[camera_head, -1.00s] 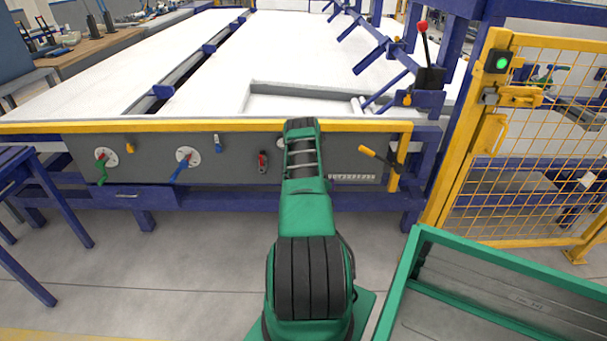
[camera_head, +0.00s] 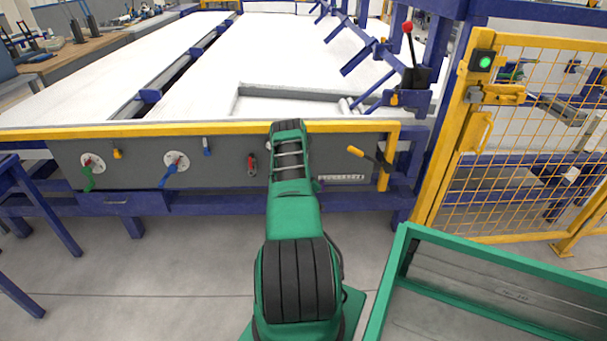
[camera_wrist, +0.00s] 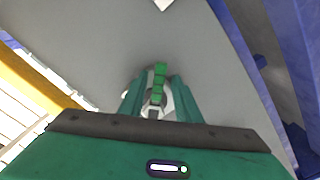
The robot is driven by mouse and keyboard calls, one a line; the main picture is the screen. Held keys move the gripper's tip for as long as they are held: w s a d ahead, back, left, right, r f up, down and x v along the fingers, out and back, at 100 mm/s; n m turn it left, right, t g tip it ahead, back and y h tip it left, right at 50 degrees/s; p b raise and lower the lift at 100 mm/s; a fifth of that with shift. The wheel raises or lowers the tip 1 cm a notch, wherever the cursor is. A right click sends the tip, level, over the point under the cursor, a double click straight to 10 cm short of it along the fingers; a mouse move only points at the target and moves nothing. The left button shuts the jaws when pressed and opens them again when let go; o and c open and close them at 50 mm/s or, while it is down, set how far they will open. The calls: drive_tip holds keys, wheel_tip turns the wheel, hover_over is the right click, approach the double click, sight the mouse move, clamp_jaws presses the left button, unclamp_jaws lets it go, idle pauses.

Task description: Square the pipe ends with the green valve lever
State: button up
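In the wrist view a green lever (camera_wrist: 159,84) stands out from a round white plate (camera_wrist: 171,101) on a grey panel. My gripper (camera_wrist: 159,99) is open, with one teal finger on each side of the lever and a gap visible on both sides. Whether either finger touches it I cannot tell. In the head view my arm covers this lever, and only the edge of a white plate (camera_head: 268,146) shows beside it. Another green-handled lever (camera_head: 88,179) is on a white dial at the panel's far left.
The grey panel also carries a blue lever (camera_head: 168,172), a red lever (camera_head: 252,164) and a yellow handle (camera_head: 356,152). A yellow rail (camera_head: 200,129) runs above it. A green-framed bin (camera_head: 480,254) stands to the right, before a yellow mesh gate (camera_head: 540,140).

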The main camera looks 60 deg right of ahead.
drive_tip(key=v, duration=1)
drive_tip(key=shift+a, duration=0.2)
drive_tip(key=shift+w, duration=0.1)
idle(1.0)
